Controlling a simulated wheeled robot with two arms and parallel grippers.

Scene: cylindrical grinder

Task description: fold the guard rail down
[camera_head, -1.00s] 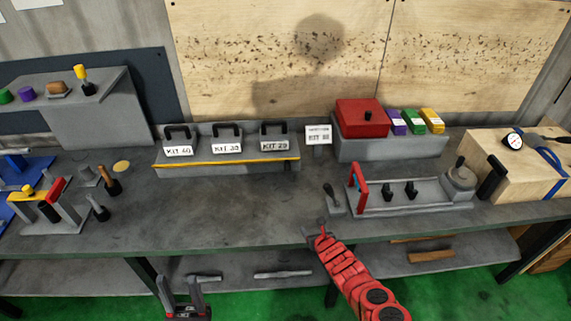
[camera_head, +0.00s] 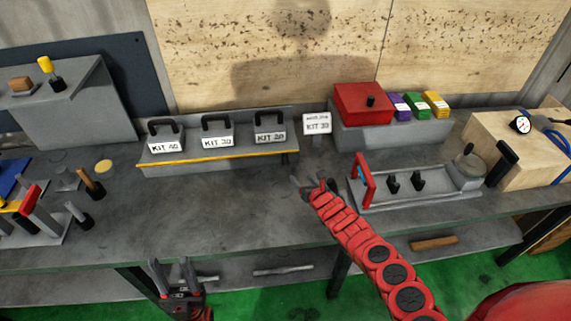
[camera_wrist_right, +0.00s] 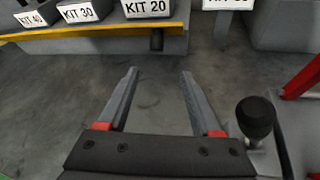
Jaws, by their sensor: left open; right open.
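The guard rail (camera_head: 367,184) is a red upright frame at the left end of the small grey grinder (camera_head: 425,197). Part of the red rail shows at the right edge of the right wrist view (camera_wrist_right: 303,78). My right gripper (camera_head: 315,185) is over the bench, left of the rail and apart from it. In the right wrist view its fingers (camera_wrist_right: 158,78) are open with only bench between them. A black-knobbed lever (camera_wrist_right: 256,119) stands just right of the fingers. My left gripper (camera_head: 172,264) is open and empty, low in front of the bench edge.
A rack with several labelled kit boxes (camera_head: 218,135) stands behind my right gripper. A kit sign (camera_head: 317,123) and a red box (camera_head: 362,103) on a grey block are behind the grinder. The middle of the bench (camera_head: 215,205) is clear.

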